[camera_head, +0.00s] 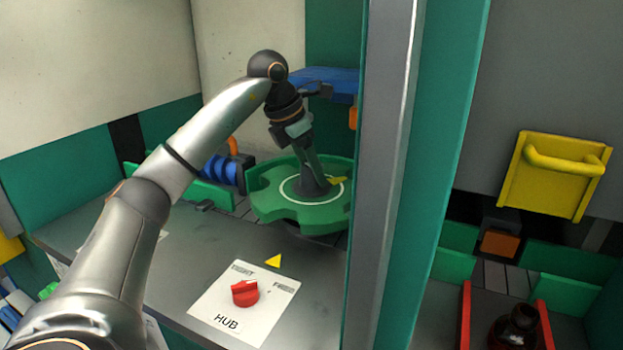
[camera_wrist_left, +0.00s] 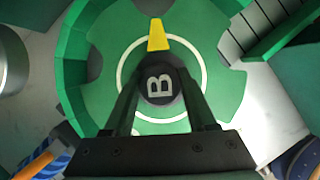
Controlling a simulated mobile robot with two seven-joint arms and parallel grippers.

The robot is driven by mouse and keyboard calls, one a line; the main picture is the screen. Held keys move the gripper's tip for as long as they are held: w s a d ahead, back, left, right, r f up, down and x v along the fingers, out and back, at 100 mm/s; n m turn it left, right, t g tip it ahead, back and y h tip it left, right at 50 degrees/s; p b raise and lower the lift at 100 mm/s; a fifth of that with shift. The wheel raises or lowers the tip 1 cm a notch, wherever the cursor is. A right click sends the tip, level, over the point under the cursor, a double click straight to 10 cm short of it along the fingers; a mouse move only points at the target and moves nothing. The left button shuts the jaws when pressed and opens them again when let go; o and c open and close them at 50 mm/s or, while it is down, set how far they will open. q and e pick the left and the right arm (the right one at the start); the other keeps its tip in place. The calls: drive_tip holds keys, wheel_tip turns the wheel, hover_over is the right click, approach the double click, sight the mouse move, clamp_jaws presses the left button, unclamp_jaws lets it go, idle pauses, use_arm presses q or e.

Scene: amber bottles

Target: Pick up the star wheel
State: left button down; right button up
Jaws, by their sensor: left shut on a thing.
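The star wheel (camera_head: 270,203) is a green notched disc with a white ring, a yellow pointer and a dark central knob. It lies flat behind the grey counter, beside a curved green guide. In the left wrist view, the star wheel (camera_wrist_left: 115,35) fills the middle, and its knob (camera_wrist_left: 160,88) carries a letter B. My left gripper (camera_head: 312,178) points down over the wheel's centre and is shut on the knob, with one finger on each side in the wrist view (camera_wrist_left: 160,80). I cannot tell whether the wheel is lifted off its seat. My right gripper is not in view.
A red dial (camera_head: 245,292) marked HUB, with TIGHT and FREE labels, sits on the counter (camera_head: 190,262) in front. A grey-green post (camera_head: 385,180) stands close right of the wheel. Further right are a yellow handle (camera_head: 560,165) and a dark bottle (camera_head: 517,328) between red guides.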

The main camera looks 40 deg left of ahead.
use_arm(q)
drive_tip(key=s+d+r+p, duration=0.1)
drive_tip(key=s+d+r, duration=0.4)
drive_tip(key=s+r, duration=0.5)
drive_tip(key=s, duration=0.3)
drive_tip(key=shift+p, duration=0.3)
